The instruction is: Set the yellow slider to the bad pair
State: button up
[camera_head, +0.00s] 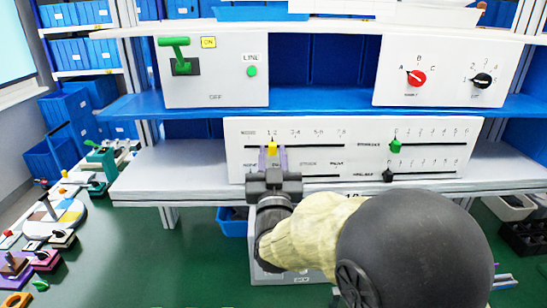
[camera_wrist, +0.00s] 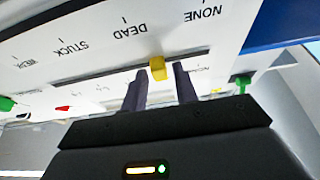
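The yellow slider (camera_head: 272,147) is in the upper left slot of the white panel (camera_head: 235,160), at the mark that reads 1-2. Marks for NONE and further pairs run along that slot. My gripper (camera_head: 272,158) is at the panel with its two fingers apart, one on each side of the yellow knob. In the wrist view, the yellow knob (camera_wrist: 157,68) sits between the fingertips (camera_wrist: 160,75), with visible gaps on both sides. The wrist view shows NONE, DEAD, STUCK and WEAK upside down. My gripper hides part of the lower left slot in the head view.
A green slider (camera_head: 395,146) and a black slider (camera_head: 388,176) are on the right half of the panel. Above are a green lever (camera_head: 176,50) at ON, a lit green LINE lamp (camera_head: 252,71), a red knob (camera_head: 416,78) and a black knob (camera_head: 482,80). A blue shelf (camera_head: 320,101) overhangs the panel.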

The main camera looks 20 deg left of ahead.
jog(key=shift+o, duration=0.6)
jog(key=shift+s+f, duration=0.1)
jog(key=shift+s, duration=0.1)
jog(key=b+v, duration=0.5)
jog(key=v, duration=1.2)
